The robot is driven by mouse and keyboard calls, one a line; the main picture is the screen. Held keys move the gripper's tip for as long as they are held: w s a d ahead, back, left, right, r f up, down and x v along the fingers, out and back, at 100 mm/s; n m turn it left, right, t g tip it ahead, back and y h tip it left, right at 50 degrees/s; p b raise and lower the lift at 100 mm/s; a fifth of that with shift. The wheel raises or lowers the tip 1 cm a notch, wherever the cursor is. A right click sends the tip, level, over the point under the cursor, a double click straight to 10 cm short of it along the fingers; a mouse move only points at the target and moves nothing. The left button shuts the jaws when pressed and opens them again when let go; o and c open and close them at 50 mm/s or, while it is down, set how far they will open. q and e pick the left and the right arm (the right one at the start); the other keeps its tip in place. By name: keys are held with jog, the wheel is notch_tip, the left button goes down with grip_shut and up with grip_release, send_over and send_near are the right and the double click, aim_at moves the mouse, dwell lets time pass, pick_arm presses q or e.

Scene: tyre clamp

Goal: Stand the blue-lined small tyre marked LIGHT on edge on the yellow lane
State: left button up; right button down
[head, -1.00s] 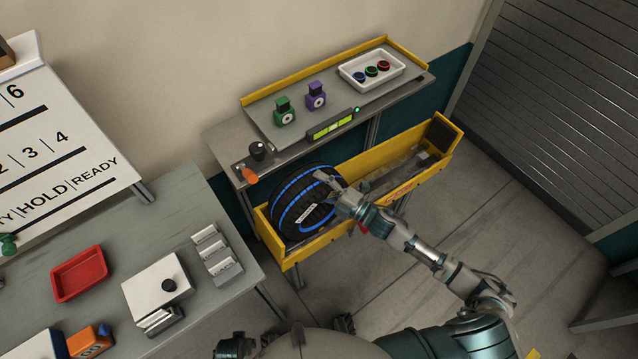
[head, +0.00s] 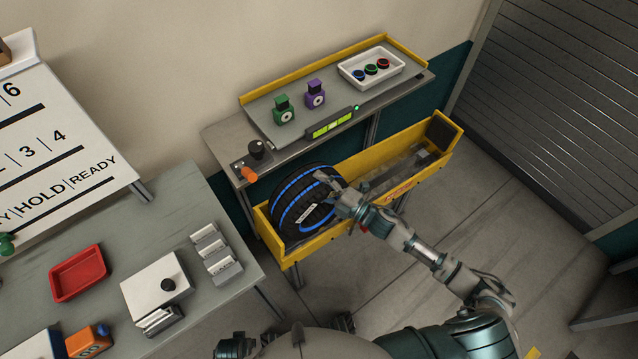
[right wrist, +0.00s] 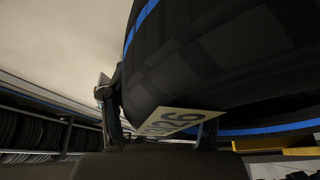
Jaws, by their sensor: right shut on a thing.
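The small black tyre with blue lines (head: 290,200) sits at the left end of the yellow-walled lane (head: 325,238), tread showing, apparently on edge. A pale label on it is too small to read in the head view. In the right wrist view the tyre (right wrist: 215,60) fills the upper right, and its pale label shows digits ending in 26. My right gripper (head: 338,196) is shut on the tyre's right side. In the right wrist view its fingers (right wrist: 160,128) stand either side of the label. The tyre's underside is hidden by the lane's front wall. My left gripper is not in view.
The lane's right part holds a grey rail (head: 400,170) and a dark end block (head: 439,132). Behind it is a shelf (head: 225,140) with green and purple blocks, a white tray (head: 400,70), and an orange knob (head: 249,174). A grey table (head: 120,235) stands left.

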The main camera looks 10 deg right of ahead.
jog(key=shift+f+b, duration=0.25)
jog(key=shift+b, duration=0.05)
dwell(0.5)
jog(key=shift+c, duration=1)
grip_release()
jog(key=shift+f, duration=0.3)
jog(key=shift+r, duration=0.1)
jog(key=shift+o, duration=1)
jog(key=shift+s+d, duration=0.1)
jog(key=shift+s, duration=0.2)
jog(key=shift+s+d+p, duration=0.2)
jog(key=shift+s+p, duration=0.1)
jog(key=shift+s, duration=0.15)
